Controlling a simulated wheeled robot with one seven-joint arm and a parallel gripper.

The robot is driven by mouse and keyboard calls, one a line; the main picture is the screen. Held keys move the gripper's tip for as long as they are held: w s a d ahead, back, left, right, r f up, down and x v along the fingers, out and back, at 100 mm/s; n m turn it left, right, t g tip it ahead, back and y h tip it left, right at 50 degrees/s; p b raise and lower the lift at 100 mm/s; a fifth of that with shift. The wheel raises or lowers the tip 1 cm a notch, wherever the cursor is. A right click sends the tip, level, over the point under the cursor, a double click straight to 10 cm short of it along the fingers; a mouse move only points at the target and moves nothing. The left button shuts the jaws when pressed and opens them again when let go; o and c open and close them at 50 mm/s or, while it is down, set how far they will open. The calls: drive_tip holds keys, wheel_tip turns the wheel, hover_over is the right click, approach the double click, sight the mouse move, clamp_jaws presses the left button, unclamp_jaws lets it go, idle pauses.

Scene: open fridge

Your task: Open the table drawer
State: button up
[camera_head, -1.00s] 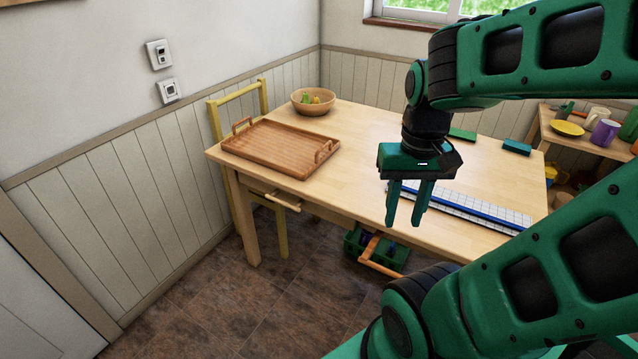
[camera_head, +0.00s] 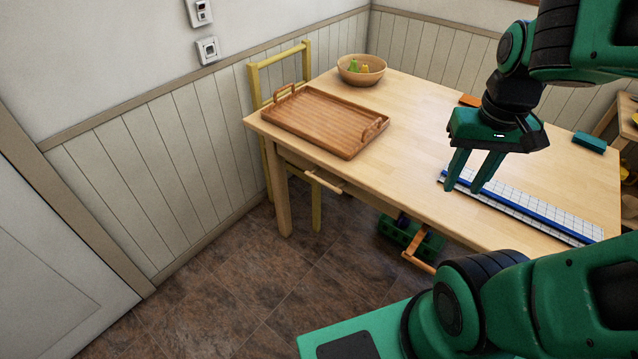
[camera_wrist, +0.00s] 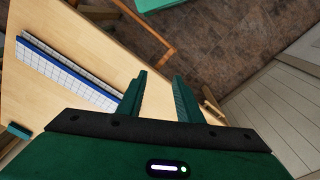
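The wooden table (camera_head: 400,135) stands in the middle of the head view. Its drawer (camera_head: 302,165) is under the near long edge, below the tray, with a light wooden handle (camera_head: 325,181). The drawer looks shut or nearly so. My gripper (camera_head: 472,190) points down over the right part of the tabletop, to the right of the handle and apart from it. Its two fingers are spread with nothing between them. In the wrist view my gripper (camera_wrist: 158,95) also shows open, with a handle-like wooden bar (camera_wrist: 213,106) right of the fingers.
A wooden tray (camera_head: 275,122) and a bowl (camera_head: 348,74) stand on the table's left part. A blue-edged gridded board (camera_head: 540,212) lies near the gripper. A yellow chair (camera_head: 254,85) stands behind. A green toolbox (camera_head: 398,228) is under the table. The floor at front left is clear.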

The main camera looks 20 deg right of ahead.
drive_tip(key=w+a+f+n+t, duration=0.1)
drive_tip(key=w+a+f+n, duration=0.15)
drive_tip(key=w+a, duration=0.4)
drive_tip(key=w+a+f+n+t, duration=0.1)
drive_tip(key=w+a+f+n, duration=0.2)
drive_tip(key=w, duration=0.7)
drive_tip(key=n+t+h, duration=0.4)
drive_tip(key=n+h, duration=0.1)
drive_tip(key=h, duration=0.4)
approach(321, 183)
drive_tip(key=s+d+f, duration=0.2)
drive_tip(key=s+d, duration=0.4)
drive_tip(key=d, duration=0.2)
drive_tip(key=w+a+f+n+t, duration=0.2)
drive_tip(key=w+a+n+t, duration=0.1)
drive_tip(key=a+n+t, duration=0.25)
drive_tip(key=shift+m+t+y, duration=0.3)
drive_tip(key=shift+t+y, duration=0.1)
drive_tip(key=shift+t, duration=0.15)
drive_tip(key=x, duration=1)
drive_tip(key=shift+w+a+r, duration=0.1)
drive_tip(key=shift+w+a, duration=0.1)
drive_tip(key=shift+c, duration=0.5)
